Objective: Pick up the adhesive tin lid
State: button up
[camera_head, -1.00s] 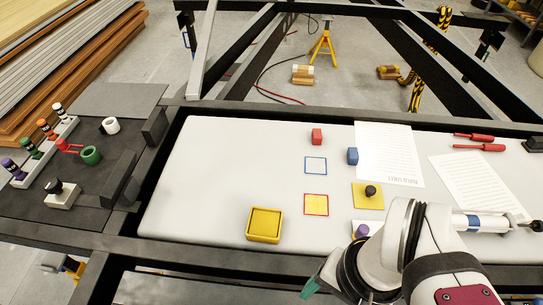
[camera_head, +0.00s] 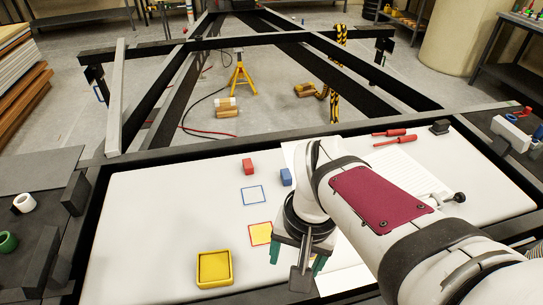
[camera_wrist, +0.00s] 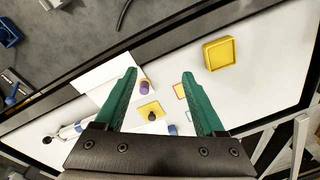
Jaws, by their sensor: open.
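A flat yellow square with a black knob, which looks like the lid (camera_wrist: 150,111), lies on the white panel (camera_wrist: 250,95). In the wrist view it shows between my fingers, below the level of their tips. In the head view my arm hides most or all of it. My gripper (camera_wrist: 160,75) is open and empty above the panel, its green fingers apart. In the head view my gripper (camera_head: 298,262) points down, right of the red-outlined square (camera_head: 260,233). A purple-topped piece (camera_wrist: 145,87) stands near the lid in the wrist view.
A yellow open tray (camera_head: 214,268) sits at the panel's front left. A red block (camera_head: 248,166), a blue block (camera_head: 286,177) and a blue-outlined square (camera_head: 253,195) lie farther back. Red screwdrivers (camera_head: 395,141) lie at the back right. Dark chassis rails border the panel; its left part is clear.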

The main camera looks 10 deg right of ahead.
jog(key=w+d+f+t+h, duration=0.1)
jog(key=w+d+f, duration=0.15)
jog(key=w, duration=0.45)
jog(key=w+d+f, duration=0.1)
jog(key=w+d, duration=0.3)
jog(key=w, duration=0.3)
jog(key=w+d+f+t+h, duration=0.1)
jog(key=w+d+f, duration=0.15)
jog(key=w, duration=0.45)
jog(key=shift+m, duration=0.4)
jog(key=x, duration=0.5)
jog(key=d+x, duration=0.1)
jog(key=x, duration=0.4)
jog(key=d+x, duration=0.1)
jog(key=x, duration=0.4)
jog(key=shift+s, duration=0.15)
grip_shut()
